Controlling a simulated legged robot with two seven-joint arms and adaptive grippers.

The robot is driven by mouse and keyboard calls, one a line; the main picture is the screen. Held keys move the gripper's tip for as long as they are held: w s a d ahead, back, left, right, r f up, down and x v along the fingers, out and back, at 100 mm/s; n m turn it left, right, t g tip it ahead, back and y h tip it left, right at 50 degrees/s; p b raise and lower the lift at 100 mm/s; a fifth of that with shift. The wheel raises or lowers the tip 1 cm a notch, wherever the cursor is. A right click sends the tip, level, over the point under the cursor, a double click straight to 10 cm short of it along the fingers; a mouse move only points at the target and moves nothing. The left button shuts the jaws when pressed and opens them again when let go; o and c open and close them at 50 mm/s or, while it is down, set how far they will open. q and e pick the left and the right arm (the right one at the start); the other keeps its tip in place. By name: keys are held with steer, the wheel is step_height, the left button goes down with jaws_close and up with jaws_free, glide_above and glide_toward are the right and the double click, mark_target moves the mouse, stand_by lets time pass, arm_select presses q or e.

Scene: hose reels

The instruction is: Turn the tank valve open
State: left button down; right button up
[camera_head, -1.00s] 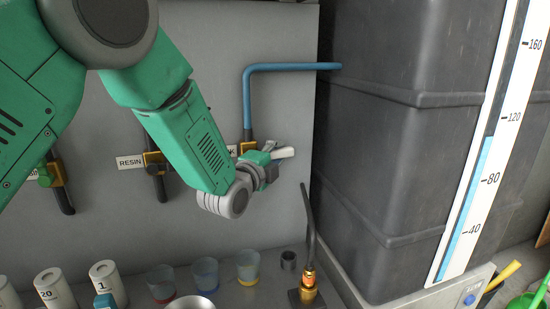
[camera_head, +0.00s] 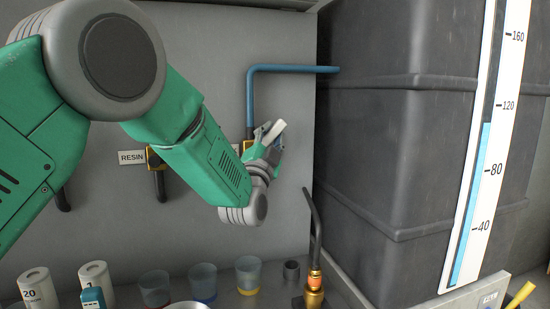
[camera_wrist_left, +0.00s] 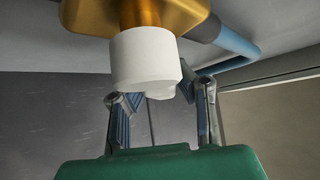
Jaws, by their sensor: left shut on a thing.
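The blue pipe (camera_head: 250,100) runs down the wall to the tank valve, whose brass body (camera_wrist_left: 135,18) shows at the top of the left wrist view. A white round valve part (camera_wrist_left: 145,58) sits below the brass body. In the head view a white handle (camera_head: 272,131) slants up and right at my gripper. My left gripper (camera_head: 270,141) is shut on the valve handle; its two fingers (camera_wrist_left: 162,103) show on either side below the white part. The exact finger contact is partly hidden. My right gripper is not in view.
A large dark tank (camera_head: 400,130) stands right of the valve, with a level gauge (camera_head: 487,160) whose blue column ends a little below 120. A dark spout with a brass base (camera_head: 314,290) and several cups (camera_head: 247,275) stand below. Another valve (camera_head: 155,165) hangs beside the RESIN label.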

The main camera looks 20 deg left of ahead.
arm_select(q)
steer(key=n+y+b, duration=0.1)
steer(key=n+y, duration=0.1)
steer(key=s+a+r+n+t+y+b, duration=0.1)
steer(key=n+y, duration=0.1)
steer(key=n, duration=0.1)
steer(key=n+y+b, duration=0.2)
steer(key=n, duration=0.1)
steer(key=shift+s+a+r+y, duration=0.15)
steer(key=shift+a+r+y, duration=0.1)
steer(key=shift+y, duration=0.15)
steer(key=shift+s+a+r+n+g+y+b, duration=0.1)
steer(key=shift+s+a+n+g+y+b, duration=0.3)
steer(key=shift+n+y, duration=1.15)
steer(key=shift+s+a+r+n+g+y+b, duration=0.25)
steer(key=shift+n+g+y+b, duration=0.35)
steer(key=shift+n+y, duration=0.9)
steer(key=shift+s+a+n+g+y+b, duration=0.1)
steer(key=shift+a+n+g+y+b, duration=0.35)
steer(key=shift+n+y, duration=1.05)
steer(key=shift+n+h, duration=0.25)
steer(key=shift+n, duration=0.1)
steer(key=c, duration=1.4)
jaws_free()
steer(key=shift+o, duration=0.2)
steer(key=shift+s, duration=0.15)
steer(key=shift+d+f, duration=0.15)
steer(key=v, duration=1.1)
steer(key=shift+s+d+f, duration=0.2)
steer(key=shift+s+f, duration=0.05)
